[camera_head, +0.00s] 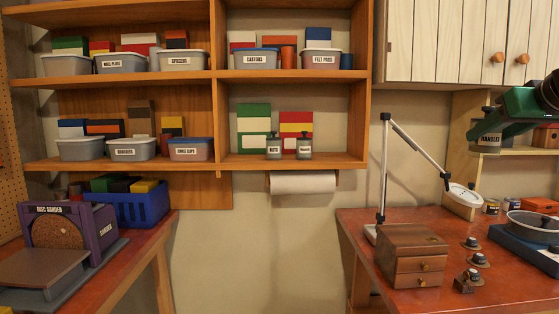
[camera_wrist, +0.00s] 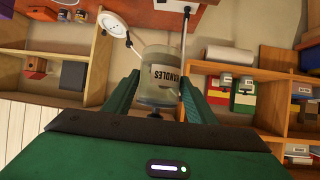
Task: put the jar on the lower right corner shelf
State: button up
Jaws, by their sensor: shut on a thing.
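The jar (camera_wrist: 160,82) is a clear-grey container with a label reading HANDLES. It sits between the two green fingers of my gripper (camera_wrist: 160,74) in the wrist view, and the fingers are shut on it. In the head view the jar (camera_head: 486,139) is at the right, held in the air in front of a wooden corner shelf board (camera_head: 522,151) under the cabinet. The wall shelving's lower right compartment (camera_head: 340,160) holds green and red boxes at the back and two small labelled jars (camera_head: 289,148) at the front. Bare board shows to the right of those jars.
A desk lamp (camera_head: 385,170) and a wooden drawer box (camera_head: 412,255) stand on the red right-hand bench (camera_head: 455,297). A white cabinet (camera_head: 455,40) hangs above it. A paper roll (camera_head: 302,184) hangs below the shelving. A disc sander (camera_head: 65,240) stands at left.

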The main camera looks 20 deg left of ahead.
aim_at(330, 159)
jog(key=u, duration=0.2)
jog(key=i, duration=0.75)
jog(key=u, duration=0.45)
jog(key=i, duration=0.75)
jog(key=u, duration=0.05)
